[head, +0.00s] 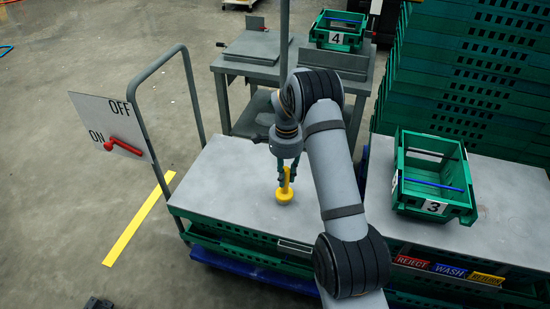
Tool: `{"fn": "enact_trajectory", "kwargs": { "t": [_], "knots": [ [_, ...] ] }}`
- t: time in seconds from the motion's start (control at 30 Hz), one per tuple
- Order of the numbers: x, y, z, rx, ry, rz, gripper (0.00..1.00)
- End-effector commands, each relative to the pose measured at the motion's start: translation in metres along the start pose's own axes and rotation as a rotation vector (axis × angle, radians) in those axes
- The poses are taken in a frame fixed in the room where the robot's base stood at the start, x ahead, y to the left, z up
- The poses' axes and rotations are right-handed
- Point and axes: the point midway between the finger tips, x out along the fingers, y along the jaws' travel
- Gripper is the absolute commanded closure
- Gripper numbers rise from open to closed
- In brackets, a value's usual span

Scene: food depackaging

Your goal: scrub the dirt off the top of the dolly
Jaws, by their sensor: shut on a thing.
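My gripper (287,174) is shut on the upright handle of a yellow scrubbing tool (285,196). The tool's round head is low, at the grey top of the dolly (222,184), right of its middle. I cannot tell whether the head touches the surface. The dolly has a dark push-handle frame at its left end, green crate sides and a blue base. I make out no clear dirt on the visible part of its top. My arm hides the top's right part.
A grey workbench (262,70) with crate 4 (338,37) stands behind. An ON/OFF board (112,126) with a red lever is left. Stacked green crates (460,80) rise back right.

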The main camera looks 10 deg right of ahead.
Motion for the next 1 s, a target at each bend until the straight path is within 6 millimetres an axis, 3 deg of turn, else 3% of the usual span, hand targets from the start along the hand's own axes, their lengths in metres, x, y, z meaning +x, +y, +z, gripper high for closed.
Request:
{"fn": "enact_trajectory", "kwargs": {
  "t": [0.1, 0.2, 0.8, 1.0],
  "knots": [
    [0.000, -0.002, 0.001, 0.001, 0.000, 0.000, 1.00],
    [-0.022, -0.002, 0.000, 0.002, 0.001, -0.003, 1.00],
    [-0.075, -0.001, -0.001, 0.006, 0.000, 0.000, 1.00],
    [-0.082, 0.000, -0.002, 0.006, 0.000, 0.000, 1.00]
  ]
}}
